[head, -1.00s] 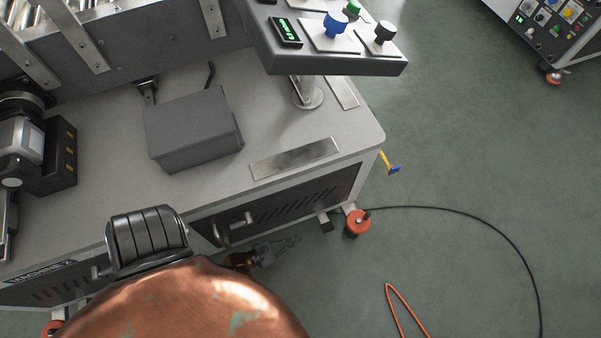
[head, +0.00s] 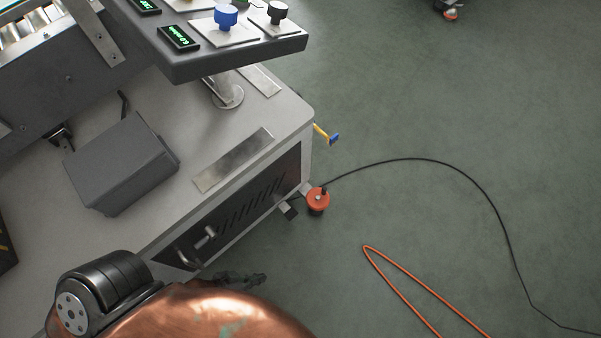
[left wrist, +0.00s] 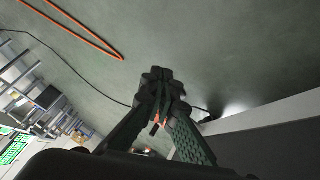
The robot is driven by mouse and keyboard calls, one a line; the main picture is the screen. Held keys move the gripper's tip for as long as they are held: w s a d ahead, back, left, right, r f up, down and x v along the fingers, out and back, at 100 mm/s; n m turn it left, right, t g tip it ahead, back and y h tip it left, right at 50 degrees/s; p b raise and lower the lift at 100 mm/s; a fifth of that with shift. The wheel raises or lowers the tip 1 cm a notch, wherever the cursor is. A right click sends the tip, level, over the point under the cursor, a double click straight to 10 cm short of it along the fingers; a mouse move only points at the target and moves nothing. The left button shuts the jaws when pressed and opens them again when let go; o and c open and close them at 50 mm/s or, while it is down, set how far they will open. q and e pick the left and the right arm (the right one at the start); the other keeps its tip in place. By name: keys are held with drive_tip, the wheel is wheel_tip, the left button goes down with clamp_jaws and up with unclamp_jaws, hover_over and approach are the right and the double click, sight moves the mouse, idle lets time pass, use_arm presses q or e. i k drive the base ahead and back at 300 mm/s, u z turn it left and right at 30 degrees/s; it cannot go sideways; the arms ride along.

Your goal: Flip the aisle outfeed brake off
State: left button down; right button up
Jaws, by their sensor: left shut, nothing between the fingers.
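Which one is the aisle outfeed brake I cannot tell; no label is readable on either. My left gripper (head: 245,279) is low beside the machine's front panel, below and left of the caster, apart from it and partly hidden by my copper arm. It is shut and empty; its dark fingers also show together in the left wrist view (left wrist: 160,78). My right gripper is not in view.
The grey machine top (head: 215,120) carries a grey box (head: 120,165) and a control panel with a blue knob (head: 226,15). A door handle (head: 195,248) juts from the front panel. A black cable (head: 455,172) and orange hose (head: 400,285) lie on otherwise open floor.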

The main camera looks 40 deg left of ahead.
sight(289, 213)
drive_tip(key=z, duration=1.4)
drive_tip(key=i, duration=2.3)
drive_tip(key=u, duration=3.2)
